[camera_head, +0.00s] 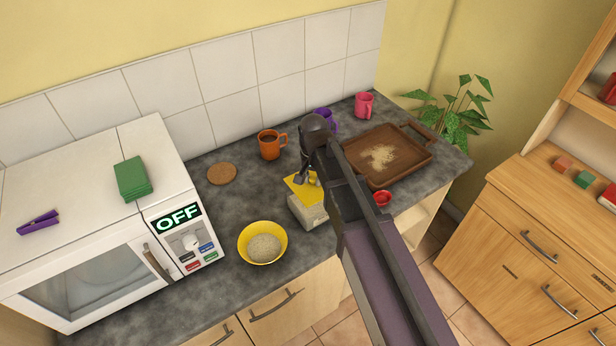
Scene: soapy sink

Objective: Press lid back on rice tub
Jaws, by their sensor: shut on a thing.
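The rice tub (308,214) is a pale, boxy container on the dark counter, right of a yellow bowl. The yellow lid (293,188) is at the top of the tub, looking somewhat askew. I cannot tell whether it touches the rim. My gripper (307,181) reaches down from above and is shut on the lid. My arm hides the right side of the tub and part of the lid.
The yellow bowl (282,236) holds rice-like grains. An orange mug (269,145), a cork coaster (222,174), a purple mug (327,117) and a pink mug (364,104) stand behind. A brown tray (410,166) with grains and a small red cup (382,198) are right. A microwave (90,220) stands left.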

